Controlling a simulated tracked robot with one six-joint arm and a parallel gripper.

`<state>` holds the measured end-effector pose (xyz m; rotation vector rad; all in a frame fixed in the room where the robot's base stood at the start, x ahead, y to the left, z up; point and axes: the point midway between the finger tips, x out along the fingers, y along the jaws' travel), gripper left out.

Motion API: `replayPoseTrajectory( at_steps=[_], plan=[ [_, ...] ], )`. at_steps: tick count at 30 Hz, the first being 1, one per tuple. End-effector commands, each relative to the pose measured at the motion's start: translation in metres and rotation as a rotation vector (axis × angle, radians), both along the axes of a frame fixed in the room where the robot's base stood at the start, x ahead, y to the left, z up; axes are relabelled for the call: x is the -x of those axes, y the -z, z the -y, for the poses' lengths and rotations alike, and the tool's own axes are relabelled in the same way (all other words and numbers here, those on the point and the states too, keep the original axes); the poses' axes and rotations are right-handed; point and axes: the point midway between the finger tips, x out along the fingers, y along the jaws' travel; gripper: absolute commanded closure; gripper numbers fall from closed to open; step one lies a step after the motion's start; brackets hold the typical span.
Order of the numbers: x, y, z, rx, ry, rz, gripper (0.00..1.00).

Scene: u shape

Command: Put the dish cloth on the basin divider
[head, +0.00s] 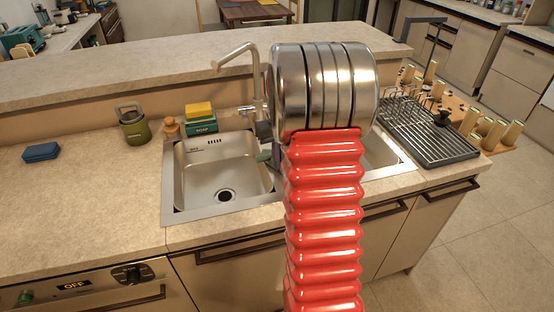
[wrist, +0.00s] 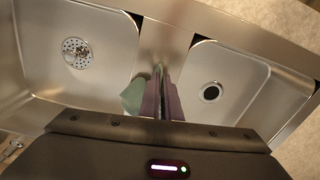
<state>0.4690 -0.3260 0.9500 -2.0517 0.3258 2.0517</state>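The left basin (head: 210,165) and right basin (wrist: 225,80) are empty. The tap (head: 255,85) stands behind the divider, close to my arm. A soap box with a yellow sponge (head: 199,110) and a green canister (head: 133,125) stand left. A dish rack (head: 430,135) stands right.

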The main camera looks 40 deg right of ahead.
Motion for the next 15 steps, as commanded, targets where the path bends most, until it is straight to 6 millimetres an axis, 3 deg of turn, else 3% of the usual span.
replayPoseTrajectory(
  at_steps=[5,15],
  plan=[
    [-0.0002,-0.0001,0.0002,0.0,0.0,0.0,1.0],
    [-0.0003,-0.0001,0.0001,0.0,0.0,0.0,0.73]
  ],
)
